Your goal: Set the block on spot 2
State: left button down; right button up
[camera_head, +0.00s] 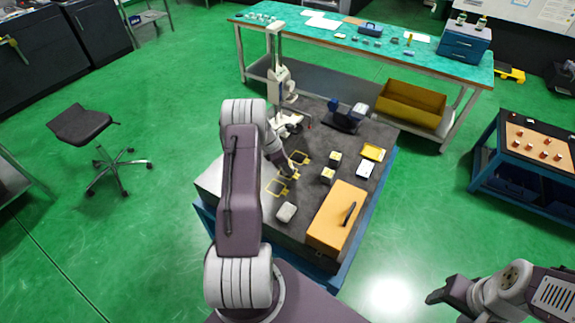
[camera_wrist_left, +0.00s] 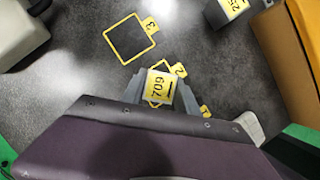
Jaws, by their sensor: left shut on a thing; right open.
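My left gripper (camera_wrist_left: 160,92) is shut on a dark block with a yellow label reading 709 (camera_wrist_left: 158,86). In the left wrist view the block covers much of spot 2 (camera_wrist_left: 178,69), a yellow outline with a numbered tag. Whether the block touches the table or hangs above it, I cannot tell. Spot 3 (camera_wrist_left: 130,39) is an empty yellow outline beyond it. In the head view my left gripper (camera_head: 288,168) is low over the yellow outlines, and the held block is hard to make out. My right gripper (camera_head: 441,296) is open and empty, off the table at lower right.
Two other dark blocks (camera_head: 335,159) (camera_head: 327,175) with yellow labels stand right of the outlines. An orange box (camera_head: 337,215) with a black handle occupies the right front of the table. A pale rounded item (camera_head: 287,212) lies at the front. A microscope-like stand (camera_head: 278,75) is behind.

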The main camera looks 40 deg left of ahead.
pick_arm(q)
jog(key=shift+f, duration=0.1)
jog(key=c, duration=0.9)
grip_release()
jog(key=shift+d, duration=0.1)
